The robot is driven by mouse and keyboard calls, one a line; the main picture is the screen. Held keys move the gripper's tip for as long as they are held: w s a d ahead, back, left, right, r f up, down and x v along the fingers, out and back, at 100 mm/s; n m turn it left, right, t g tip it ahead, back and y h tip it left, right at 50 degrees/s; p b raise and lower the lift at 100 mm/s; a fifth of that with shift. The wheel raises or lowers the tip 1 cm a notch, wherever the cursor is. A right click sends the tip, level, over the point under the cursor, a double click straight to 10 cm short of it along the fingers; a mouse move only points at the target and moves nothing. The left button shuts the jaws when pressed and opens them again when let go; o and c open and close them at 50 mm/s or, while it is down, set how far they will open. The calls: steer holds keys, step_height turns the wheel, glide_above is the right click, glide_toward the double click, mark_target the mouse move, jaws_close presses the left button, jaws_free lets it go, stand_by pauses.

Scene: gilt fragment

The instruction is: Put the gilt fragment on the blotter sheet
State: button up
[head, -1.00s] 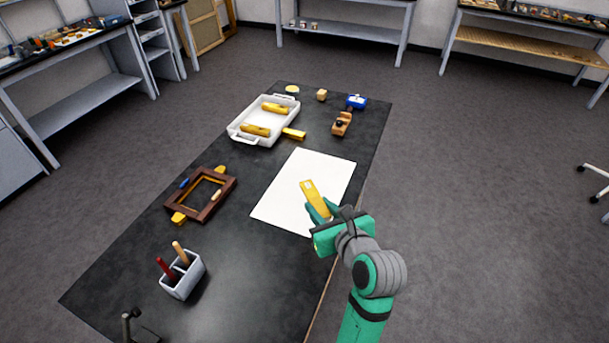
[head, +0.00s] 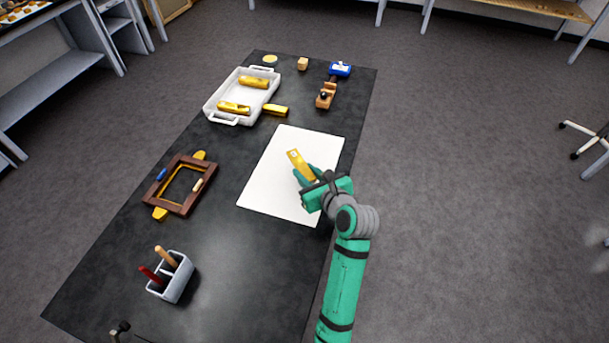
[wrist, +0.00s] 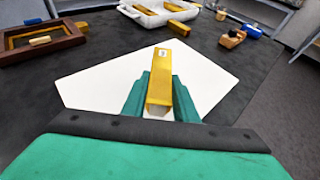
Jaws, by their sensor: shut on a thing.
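The gilt fragment (head: 299,163) is a gold bar with a small white label at its far end. My gripper (head: 308,176) is shut on it; in the wrist view the green fingers (wrist: 160,95) close on both sides of the fragment (wrist: 167,70). The blotter sheet (head: 268,182) is a white sheet lying flat on the dark table, and it also shows in the wrist view (wrist: 95,88). The held fragment is over the sheet's right part. I cannot tell how high it is above the sheet. My gripper hides part of the sheet's right edge.
A white tray (head: 217,109) holds gold pieces, with another gold piece (head: 275,111) beside it. A wooden frame (head: 156,195) and a grey holder (head: 180,278) stand left. A wooden plane (head: 325,95), a blue item (head: 340,69) and a small block (head: 302,63) are at the back.

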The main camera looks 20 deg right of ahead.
steer(key=shift+w+f, duration=0.15)
steer(key=shift+f, duration=0.15)
steer(key=shift+w+d+f, duration=0.1)
steer(key=shift+w+f, duration=0.05)
steer(key=shift+f, duration=0.7)
steer(key=shift+w+f, duration=0.1)
steer(key=shift+f, duration=0.7)
steer(key=shift+f, duration=0.1)
steer(key=o, duration=1.1)
steer(key=shift+c, duration=0.2)
steer(key=shift+s, duration=0.25)
steer(key=v, duration=1.1)
steer(key=shift+s+d+r, duration=0.1)
steer(key=shift+s+r, duration=0.15)
steer(key=shift+r, duration=0.1)
